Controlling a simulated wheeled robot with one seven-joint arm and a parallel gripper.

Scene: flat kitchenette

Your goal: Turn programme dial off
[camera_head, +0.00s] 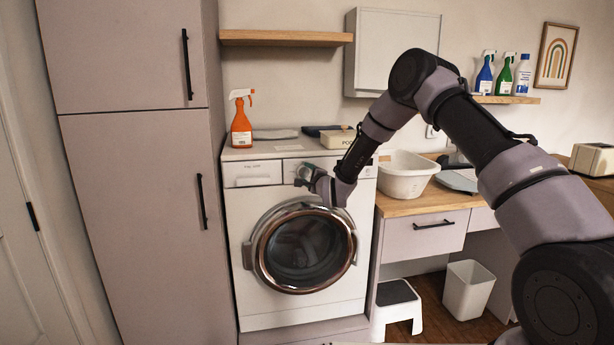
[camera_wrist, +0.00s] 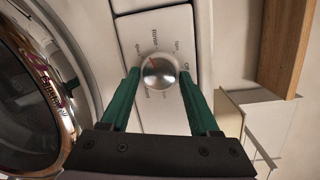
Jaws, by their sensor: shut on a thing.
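The programme dial (camera_wrist: 159,72) is a round silver knob with a red pointer mark, set in a white panel with small lettering around it. The washing machine (camera_head: 240,230) is white with a round, closed glass door. My gripper (camera_wrist: 159,80) has its two green fingers on either side of the dial, shut on it. In the head view my gripper (camera_head: 305,174) is at the upper middle of the machine's front, and the dial is mostly hidden there.
The chrome door ring (camera_head: 262,265) lies just below my gripper. An orange spray bottle (camera_head: 241,120), folded cloths and a box stand on top of the machine. A white basin (camera_head: 405,175) sits on the wooden counter to the right. A step stool (camera_head: 398,310) stands on the floor.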

